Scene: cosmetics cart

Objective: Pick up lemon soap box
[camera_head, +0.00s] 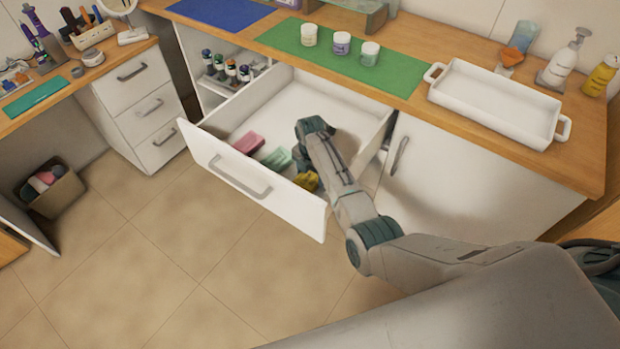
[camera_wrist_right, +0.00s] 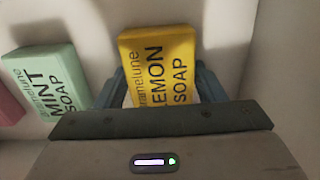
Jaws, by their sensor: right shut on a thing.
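The lemon soap box (camera_wrist_right: 160,68) is yellow with dark lettering and sits between the fingers of my right gripper (camera_wrist_right: 162,92) in the right wrist view. The fingers are shut on its two sides. In the head view the yellow box (camera_head: 306,181) shows in the open drawer (camera_head: 262,160), near its front right corner. My right gripper (camera_head: 313,130) reaches down into the drawer, and the arm partly covers the box. I cannot tell whether the box touches the drawer floor. My left gripper is not in view.
A green mint soap box (camera_wrist_right: 45,80) lies left of the lemon box, with a pink box (camera_head: 248,143) beyond it. The drawer front (camera_head: 235,190) stands close by. A white tray (camera_head: 495,103) and several jars on a green mat (camera_head: 395,72) stand on the counter above.

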